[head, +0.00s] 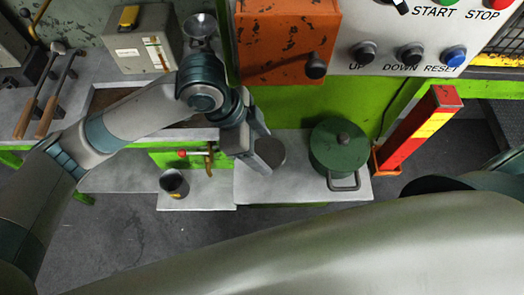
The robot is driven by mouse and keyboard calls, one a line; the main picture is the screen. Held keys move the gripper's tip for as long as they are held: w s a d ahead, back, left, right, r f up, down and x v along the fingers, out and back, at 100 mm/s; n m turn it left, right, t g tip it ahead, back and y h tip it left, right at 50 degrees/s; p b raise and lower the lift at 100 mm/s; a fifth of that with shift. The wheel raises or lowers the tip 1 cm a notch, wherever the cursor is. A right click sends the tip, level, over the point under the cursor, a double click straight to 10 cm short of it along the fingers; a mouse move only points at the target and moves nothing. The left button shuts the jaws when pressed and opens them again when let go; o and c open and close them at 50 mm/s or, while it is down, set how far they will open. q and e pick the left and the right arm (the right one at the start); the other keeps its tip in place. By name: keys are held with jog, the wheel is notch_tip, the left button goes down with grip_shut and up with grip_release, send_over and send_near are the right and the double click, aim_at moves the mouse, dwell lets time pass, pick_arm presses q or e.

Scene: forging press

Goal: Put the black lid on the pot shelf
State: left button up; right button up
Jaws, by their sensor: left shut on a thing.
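My left gripper (258,160) is shut on a dark round piece, which looks like the black lid (272,151). The gripper partly covers the lid. Both are over the left part of the grey pot shelf (290,188), and I cannot tell whether the lid touches it. A green pot (333,158) with a dark knob on top and a metal handle stands on the right of this shelf, apart from the lid. My right gripper is not in view.
A dark metal cup (175,183) stands on the ledge to the left. A red-handled valve (208,155) is just left of the gripper. An orange box (285,40) and a button panel (420,35) are behind. A red and yellow post (415,130) stands right of the pot.

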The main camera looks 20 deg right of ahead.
aim_at(260, 149)
pick_arm(q)
jog(key=shift+w+d+f+p, duration=0.1)
jog(key=shift+w+f+p, duration=0.1)
jog(key=shift+f, duration=0.3)
jog(key=shift+w+f+p, duration=0.15)
jog(key=shift+w+f, duration=0.05)
jog(key=shift+f, duration=0.85)
notch_tip(260, 149, down, 2)
jog(key=shift+f+p, duration=0.25)
jog(key=shift+p, duration=0.45)
jog(key=shift+f+p, duration=0.3)
jog(key=shift+p, duration=0.05)
jog(key=shift+w+f, duration=0.1)
jog(key=shift+f, duration=0.3)
jog(key=shift+f, duration=0.1)
